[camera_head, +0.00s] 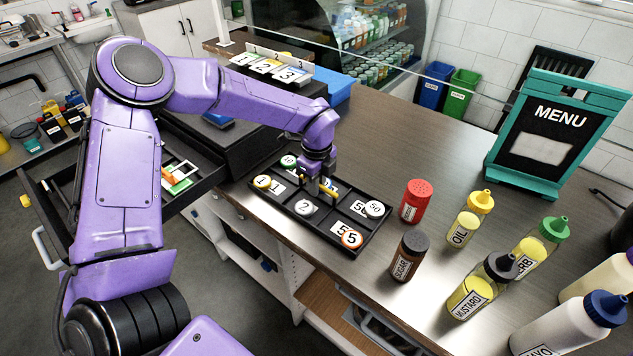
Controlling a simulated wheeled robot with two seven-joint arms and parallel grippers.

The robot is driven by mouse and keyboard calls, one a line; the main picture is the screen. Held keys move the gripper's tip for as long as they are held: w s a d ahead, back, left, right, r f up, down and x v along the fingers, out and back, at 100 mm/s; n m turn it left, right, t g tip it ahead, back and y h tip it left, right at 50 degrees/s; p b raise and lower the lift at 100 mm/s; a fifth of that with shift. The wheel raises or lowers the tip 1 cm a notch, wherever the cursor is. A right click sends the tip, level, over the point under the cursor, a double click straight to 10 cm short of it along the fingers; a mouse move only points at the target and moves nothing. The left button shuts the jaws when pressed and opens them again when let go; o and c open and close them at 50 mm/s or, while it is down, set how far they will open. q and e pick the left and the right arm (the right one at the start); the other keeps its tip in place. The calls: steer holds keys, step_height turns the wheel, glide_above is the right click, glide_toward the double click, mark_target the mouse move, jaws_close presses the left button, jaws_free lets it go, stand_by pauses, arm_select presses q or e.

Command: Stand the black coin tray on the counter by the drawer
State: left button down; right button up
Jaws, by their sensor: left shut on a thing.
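The black coin tray (277,205) is flat and level over the counter (400,150), close to its front edge and just right of the open drawer (190,205). Whether its underside touches the counter is hard to tell. Numbered discs and labels lie in its compartments, among them a 2 disc (305,208), a 50 disc (374,209) and a 5 disc (352,239). My left gripper (318,180) reaches down into the tray's middle and is shut, apparently on the tray's central divider; the fingers partly hide the grip. My right gripper is not in view.
A red shaker (416,201) and a brown sugar shaker (410,256) stand close right of the tray. Several sauce bottles, including oil (470,219) and mustard (482,286), stand farther right. A menu stand (555,130) is behind. Counter beyond the tray is clear.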

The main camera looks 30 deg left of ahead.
arm_select(q)
steer(key=shift+f, duration=0.15)
steer(key=c, duration=1.1)
jaws_free()
steer(key=shift+r, duration=0.55)
step_height(320, 180, up, 11)
steer(key=b, duration=0.2)
steer(key=shift+d+r+b, duration=0.1)
steer(key=shift+r+b, duration=0.1)
steer(key=shift+b, duration=0.1)
